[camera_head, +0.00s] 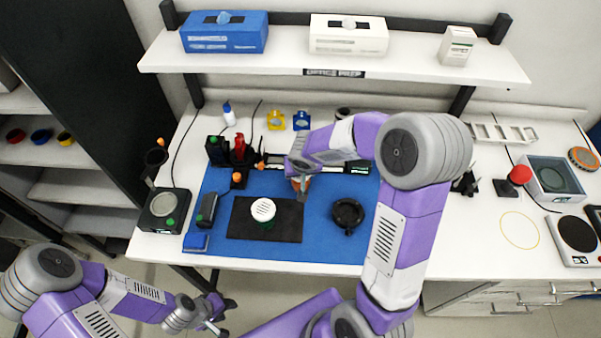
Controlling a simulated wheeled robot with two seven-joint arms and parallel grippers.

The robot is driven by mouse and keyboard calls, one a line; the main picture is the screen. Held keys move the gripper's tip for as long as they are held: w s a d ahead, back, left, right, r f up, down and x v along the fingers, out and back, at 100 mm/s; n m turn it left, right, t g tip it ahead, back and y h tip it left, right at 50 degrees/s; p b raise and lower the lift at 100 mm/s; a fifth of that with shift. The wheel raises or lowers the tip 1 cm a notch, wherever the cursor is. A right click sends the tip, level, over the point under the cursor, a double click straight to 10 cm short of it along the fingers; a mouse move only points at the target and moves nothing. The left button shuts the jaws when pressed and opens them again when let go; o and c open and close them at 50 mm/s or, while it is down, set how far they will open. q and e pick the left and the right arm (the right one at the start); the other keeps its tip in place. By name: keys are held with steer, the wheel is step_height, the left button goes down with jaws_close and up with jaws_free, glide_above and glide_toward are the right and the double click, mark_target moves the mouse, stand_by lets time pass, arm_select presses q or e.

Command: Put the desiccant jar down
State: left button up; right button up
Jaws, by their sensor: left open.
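The desiccant jar seems to be the jar with a white slotted lid (263,209) and a green body. It appears upright on the black mat (285,232), with no gripper on it. My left gripper (217,325) is open and low at the bottom left, in front of the bench and well away from the jar. My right gripper (301,192) is above the black mat's back right, a little right of the jar. Its own wrist mostly hides its fingers. Something orange shows beside it; I cannot tell whether it is held.
The blue mat (325,245) has bare room at its front. A black round holder (347,214) stands right of the black mat. A red-and-black device (238,150) and a dark box (207,209) stand left. The shelf (290,64) overhangs the back. My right arm covers the bench's middle.

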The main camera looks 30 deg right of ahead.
steer(key=shift+f, duration=0.1)
steer(key=o, duration=1.1)
